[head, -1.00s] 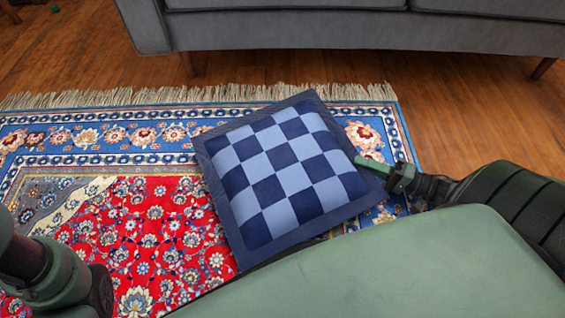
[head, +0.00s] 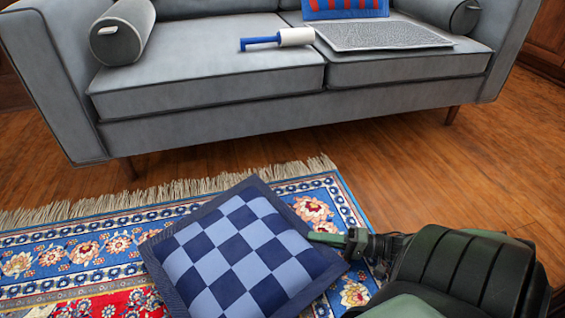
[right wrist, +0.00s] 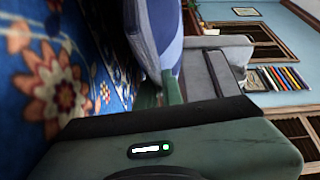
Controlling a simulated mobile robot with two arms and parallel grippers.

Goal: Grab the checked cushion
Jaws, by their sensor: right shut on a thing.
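The checked cushion (head: 235,255), in dark and light blue squares with a dark blue border, is low in the head view, over the patterned rug. My right gripper (head: 322,238) is shut on its right edge. In the right wrist view the cushion (right wrist: 160,35) rises from between the fingers, close to the rug. I cannot tell whether the cushion touches the rug. My left gripper is not in view.
A grey sofa (head: 205,78) stands behind the rug (head: 75,255). A lint roller (head: 280,39), a grey flat mat (head: 380,37) and a red and blue striped cushion (head: 345,9) lie on it. Bare wood floor (head: 470,165) is free on the right.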

